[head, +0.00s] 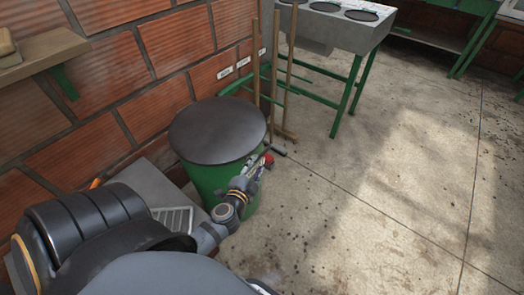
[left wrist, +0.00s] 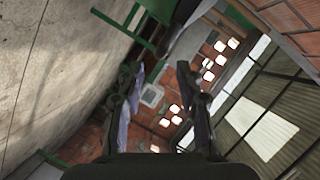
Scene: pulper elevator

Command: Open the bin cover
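A green bin (head: 207,181) stands against the brick wall in the head view. Its round dark grey cover (head: 217,130) lies flat on top and hides the inside. My left gripper (head: 267,160) is at the right side of the bin, near the cover's rim and a little below it. The head view does not show whether it touches the rim. In the left wrist view the two fingers of my left gripper (left wrist: 165,82) stand apart with nothing clearly held between them. My right gripper is not in view.
Wooden-handled tools (head: 275,70) lean behind the bin. A grey machine on green legs (head: 346,98) stands beyond them. A wooden shelf (head: 45,52) juts from the wall at upper left. The concrete floor (head: 390,180) to the right is clear.

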